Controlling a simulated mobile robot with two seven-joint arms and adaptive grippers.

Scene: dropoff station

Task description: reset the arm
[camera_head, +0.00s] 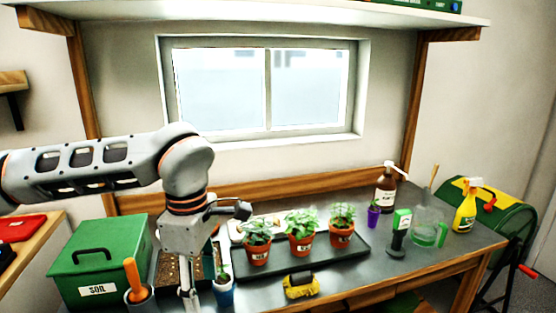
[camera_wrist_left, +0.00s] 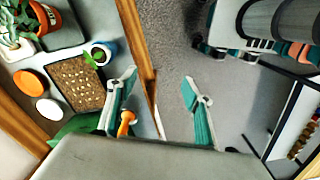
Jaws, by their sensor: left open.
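My left arm comes in from the left in the head view and bends down at the elbow. My left gripper (camera_head: 190,293) hangs at the front left of the metal workbench (camera_head: 375,262), between a trowel with an orange handle (camera_head: 133,280) and a small blue pot with a seedling (camera_head: 223,292). In the left wrist view the gripper (camera_wrist_left: 160,104) is open and empty, its fingers wide apart. The bench's wooden edge passes between the fingers there, with grey floor beyond. My right gripper is in neither view.
A green soil box (camera_head: 98,265) stands left of the gripper. A seed tray (camera_head: 172,267) is partly hidden behind my arm. Several potted plants stand on a black tray (camera_head: 357,246). A yellow spray bottle (camera_head: 465,208) and brown pump bottle (camera_head: 385,188) stand to the right.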

